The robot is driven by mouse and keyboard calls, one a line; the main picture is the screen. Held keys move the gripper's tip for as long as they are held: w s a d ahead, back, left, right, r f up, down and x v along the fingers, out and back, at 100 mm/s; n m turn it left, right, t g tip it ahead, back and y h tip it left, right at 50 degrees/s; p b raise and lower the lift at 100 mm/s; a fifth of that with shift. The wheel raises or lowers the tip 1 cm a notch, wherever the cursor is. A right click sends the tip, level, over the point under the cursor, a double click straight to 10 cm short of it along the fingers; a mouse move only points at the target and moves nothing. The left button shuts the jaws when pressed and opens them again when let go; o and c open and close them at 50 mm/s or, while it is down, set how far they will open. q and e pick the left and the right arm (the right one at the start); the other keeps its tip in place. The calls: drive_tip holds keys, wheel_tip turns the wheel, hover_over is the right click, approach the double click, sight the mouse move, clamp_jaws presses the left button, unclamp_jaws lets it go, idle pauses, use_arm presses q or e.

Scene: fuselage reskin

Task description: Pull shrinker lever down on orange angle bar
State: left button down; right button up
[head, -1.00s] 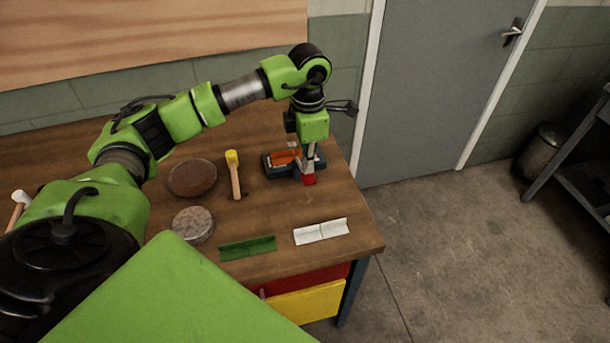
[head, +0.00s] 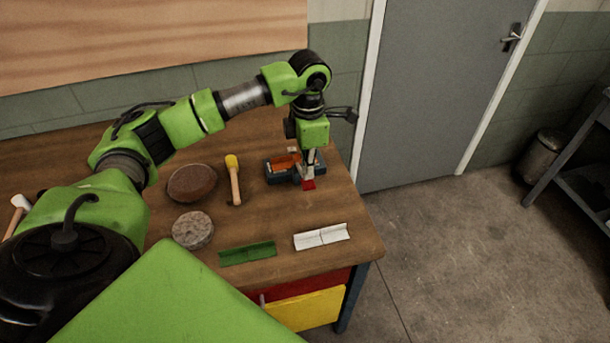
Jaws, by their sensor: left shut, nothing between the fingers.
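The shrinker (head: 279,178) is a small dark blue-grey tool at the right back of the wooden bench. The orange angle bar (head: 284,161) sits in it, partly hidden behind my gripper. The lever's red end (head: 308,184) shows low at the tool's front right. My left gripper (head: 308,175) points straight down just above the red end, shut with nothing between its fingers. Whether the fingertips touch the lever I cannot tell. My right gripper is out of view.
A yellow-headed mallet (head: 235,181), a brown round pad (head: 192,183) and a grey round block (head: 193,230) lie left of the shrinker. Green (head: 247,253) and white (head: 321,236) angle pieces lie near the bench's front edge. A grey door (head: 440,90) stands behind.

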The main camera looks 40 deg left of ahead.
sight(308, 183)
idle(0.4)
use_arm(q)
drive_tip(key=shift+f+b, duration=0.5)
drive_tip(key=shift+f, duration=0.1)
drive_tip(key=shift+f+b, duration=2.4)
drive_tip(key=shift+f, duration=0.75)
drive_tip(key=shift+r+p, duration=1.55)
drive_tip(key=shift+r, duration=0.8)
drive_tip(key=shift+r+p, duration=2.05)
drive_tip(key=shift+r, duration=1.35)
